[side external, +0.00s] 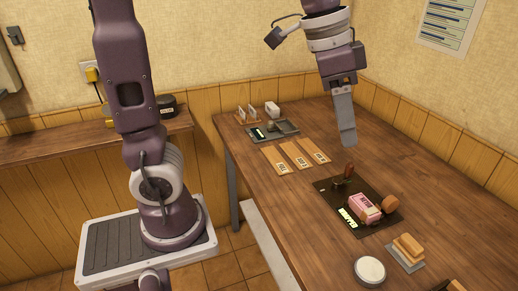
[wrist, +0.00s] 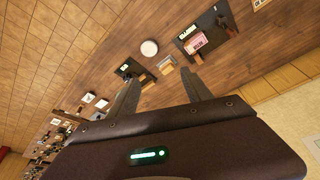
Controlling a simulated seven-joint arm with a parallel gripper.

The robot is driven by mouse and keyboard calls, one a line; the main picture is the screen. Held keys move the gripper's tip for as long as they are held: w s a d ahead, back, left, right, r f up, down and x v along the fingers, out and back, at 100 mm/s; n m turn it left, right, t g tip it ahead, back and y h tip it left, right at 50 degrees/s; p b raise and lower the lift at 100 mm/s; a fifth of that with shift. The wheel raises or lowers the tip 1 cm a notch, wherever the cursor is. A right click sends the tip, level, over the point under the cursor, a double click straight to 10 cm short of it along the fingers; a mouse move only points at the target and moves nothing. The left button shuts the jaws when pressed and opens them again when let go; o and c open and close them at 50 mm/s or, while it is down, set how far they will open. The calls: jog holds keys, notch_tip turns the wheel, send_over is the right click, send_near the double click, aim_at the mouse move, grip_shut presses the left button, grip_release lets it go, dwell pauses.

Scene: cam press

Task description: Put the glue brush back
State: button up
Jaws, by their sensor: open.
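My gripper (side external: 346,140) hangs above the right part of the wooden table, fingers pointing down, apart from everything on it. In the wrist view my gripper (wrist: 160,90) has its two fingers spread with nothing between them. I cannot pick out the glue brush for certain. A small dark upright piece with a reddish top (side external: 347,173) stands on a dark mat (side external: 332,198), beside a pink box (side external: 364,208) and a brown rounded piece (side external: 390,203). The pink box also shows in the wrist view (wrist: 202,39). A round white-topped container (side external: 370,270) stands near the front.
Several labelled wooden strips (side external: 297,154) lie mid-table. Stacked tan blocks (side external: 407,248) sit on a grey plate. The table's right side has bare room.

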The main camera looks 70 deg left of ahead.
jog(key=s+a+f+n+t+y, duration=0.1)
jog(key=s+f+n, duration=0.1)
jog(key=s, duration=0.6)
jog(key=s+a+f+n+t, duration=0.1)
jog(key=s+f+n, duration=0.1)
jog(key=s, duration=0.6)
jog(key=shift+a+n+y, duration=0.3)
jog(key=shift+n+y, duration=0.1)
jog(key=shift+n, duration=0.5)
